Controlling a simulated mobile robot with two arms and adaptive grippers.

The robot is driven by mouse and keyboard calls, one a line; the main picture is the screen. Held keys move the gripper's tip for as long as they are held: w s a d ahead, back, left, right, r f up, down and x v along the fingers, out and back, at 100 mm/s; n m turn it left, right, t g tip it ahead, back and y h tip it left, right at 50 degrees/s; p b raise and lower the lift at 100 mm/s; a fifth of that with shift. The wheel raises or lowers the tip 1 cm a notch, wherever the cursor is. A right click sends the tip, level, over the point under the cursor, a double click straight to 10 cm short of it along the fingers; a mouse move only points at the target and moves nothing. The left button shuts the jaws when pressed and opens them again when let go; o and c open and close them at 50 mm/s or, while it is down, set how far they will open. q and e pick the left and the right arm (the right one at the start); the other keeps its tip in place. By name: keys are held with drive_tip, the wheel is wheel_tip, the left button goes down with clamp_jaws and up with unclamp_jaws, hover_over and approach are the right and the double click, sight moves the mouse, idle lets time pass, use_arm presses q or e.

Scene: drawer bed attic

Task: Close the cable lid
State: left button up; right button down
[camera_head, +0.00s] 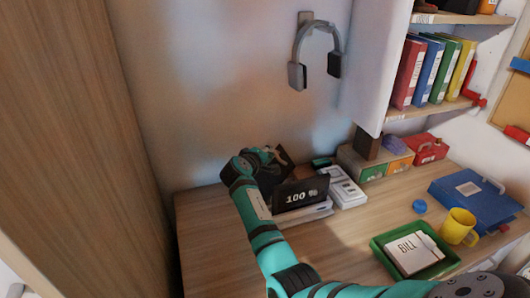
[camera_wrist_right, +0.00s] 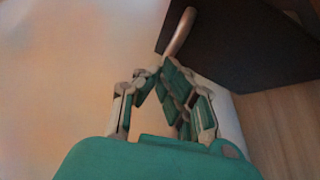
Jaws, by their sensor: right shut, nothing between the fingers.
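What looks like the cable lid is a dark panel (camera_wrist_right: 245,40) with a curved, light brown handle (camera_wrist_right: 180,32) at its edge, in the right wrist view. In the head view a dark raised panel (camera_head: 285,160) stands at the back left of the desk, against the wall and partly hidden by my right arm. My right gripper (camera_head: 268,153) is beside this panel. In the right wrist view its fingers (camera_wrist_right: 160,68) are shut and empty, their tips just below the handle. I cannot tell whether they touch it. My left gripper is out of view.
A green tray (camera_head: 383,247), yellow mug (camera_head: 459,226) and blue binder (camera_head: 470,197) are on the right. Headphones (camera_head: 316,48) hang above.

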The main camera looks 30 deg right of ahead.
sight(286, 157)
drive_tip(key=shift+s+d+y+p, duration=0.15)
drive_tip(key=shift+d+y+p, duration=0.25)
drive_tip(key=shift+d+p, duration=0.25)
drive_tip(key=d+p, duration=0.1)
drive_tip(key=d+m+y+p, duration=0.1)
drive_tip(key=s+d+f+p, duration=0.1)
drive_tip(key=shift+d+f+m+y+p, duration=0.1)
drive_tip(key=shift+d+m+y+p, duration=0.05)
drive_tip(key=shift+m+y+p, duration=0.2)
drive_tip(key=shift+s+d+f+m+y+p, duration=0.1)
drive_tip(key=shift+d+f+m+y+p, duration=0.1)
drive_tip(key=shift+d+f+y, duration=0.25)
drive_tip(key=shift+s+d+f+m+y+p, duration=0.1)
drive_tip(key=shift+d+f+y+p, duration=0.1)
drive_tip(key=shift+d+f, duration=0.35)
drive_tip(key=shift+s+d+f, duration=0.1)
drive_tip(key=shift+d+f, duration=0.35)
drive_tip(key=shift+f, duration=0.05)
drive_tip(key=shift+r, duration=0.15)
